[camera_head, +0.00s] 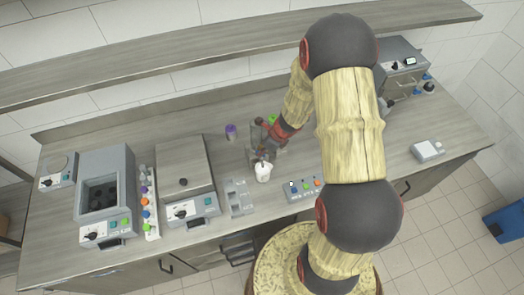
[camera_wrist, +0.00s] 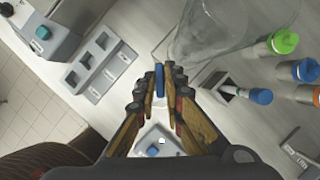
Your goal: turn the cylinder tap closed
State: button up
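A thin blue tap handle (camera_wrist: 160,78) stands between my fingertips in the wrist view. My gripper (camera_wrist: 161,92) has its fingers drawn in close on both sides of the handle and appears shut on it. A large clear cylinder (camera_wrist: 205,32) stands just beyond the fingertips. The tap's body is mostly hidden by the fingers. In the head view my gripper (camera_head: 265,155) is low over the middle of the counter, behind a small whitish vessel (camera_head: 263,173). The blue handle cannot be made out there.
A grey slotted rack (camera_wrist: 97,66) stands left of the gripper, with bare counter between. Bottles with green (camera_wrist: 285,40), blue and orange caps stand to the right. A control box (camera_head: 305,189) with coloured buttons and a lidded device (camera_head: 186,168) flank the work area.

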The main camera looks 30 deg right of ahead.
grip_shut()
dwell(0.3)
jog(key=n+y+p, duration=0.1)
jog(key=n, duration=0.3)
jog(key=shift+w+d+g+p, duration=0.1)
jog(key=shift+d+g+p, duration=0.05)
jog(key=shift+g+p, duration=0.25)
jog(key=shift+w+n+g+y, duration=0.1)
jog(key=shift+n+g+y, duration=0.25)
jog(key=shift+n, duration=0.9)
jog(key=shift+n+g+y, duration=0.15)
jog(key=shift+n+g, duration=0.4)
jog(key=shift+n, duration=0.7)
jog(key=shift+o, duration=1.3)
grip_release()
